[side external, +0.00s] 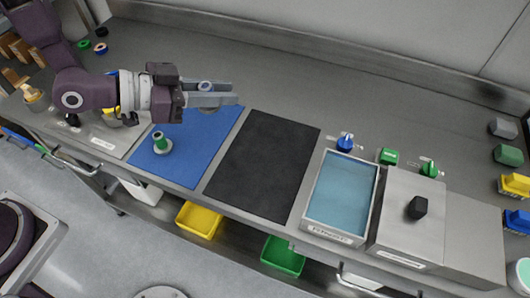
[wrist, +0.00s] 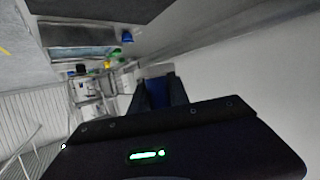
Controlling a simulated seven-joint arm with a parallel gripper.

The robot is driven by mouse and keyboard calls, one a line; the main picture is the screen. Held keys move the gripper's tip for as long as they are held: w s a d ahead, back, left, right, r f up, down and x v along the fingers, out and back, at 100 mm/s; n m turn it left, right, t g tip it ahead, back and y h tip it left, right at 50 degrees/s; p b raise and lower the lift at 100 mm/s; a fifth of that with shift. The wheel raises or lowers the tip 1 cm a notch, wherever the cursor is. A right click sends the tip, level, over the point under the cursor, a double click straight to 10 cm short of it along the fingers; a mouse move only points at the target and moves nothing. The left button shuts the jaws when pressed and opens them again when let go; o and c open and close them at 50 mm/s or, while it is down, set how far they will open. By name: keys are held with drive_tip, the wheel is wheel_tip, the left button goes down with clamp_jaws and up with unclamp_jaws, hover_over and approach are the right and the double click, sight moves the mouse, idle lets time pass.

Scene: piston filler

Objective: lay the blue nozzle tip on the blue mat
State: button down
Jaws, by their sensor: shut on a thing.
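The blue mat (side external: 190,160) lies flat at the left of the bench in the side view. My gripper (side external: 222,97) is above the mat's far right part, with its fingers pointing right. It is shut on a small blue thing, which I take for the blue nozzle tip (wrist: 160,91); it shows between the dark fingers in the wrist view. In the side view a pale bluish round part of it (side external: 205,86) shows at the fingers, and the rest is hidden. The held thing looks clear of the mat, though its exact height cannot be told.
A green nozzle tip with a pale base (side external: 161,141) stands on the mat's near left part. A black mat (side external: 262,165) lies to the right, then a liquid-filled tray (side external: 341,190) and a metal box with a black knob (side external: 417,208). A blue valve (side external: 345,142) stands behind the tray.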

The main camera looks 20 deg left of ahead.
sight(262, 190)
drive_tip(key=s+d+f+m+g+h, duration=0.1)
drive_tip(key=s+d+f+m, duration=0.15)
drive_tip(key=d, duration=0.25)
drive_tip(key=s+d+f+m+g+h, duration=0.1)
drive_tip(key=s+d+f+g, duration=0.1)
drive_tip(key=s+d+f, duration=0.3)
drive_tip(key=shift+n, duration=0.25)
drive_tip(key=f, duration=0.5)
drive_tip(key=d+f, duration=0.1)
drive_tip(key=f, duration=0.1)
drive_tip(key=shift+w+f, duration=0.2)
drive_tip(key=shift+f, duration=0.2)
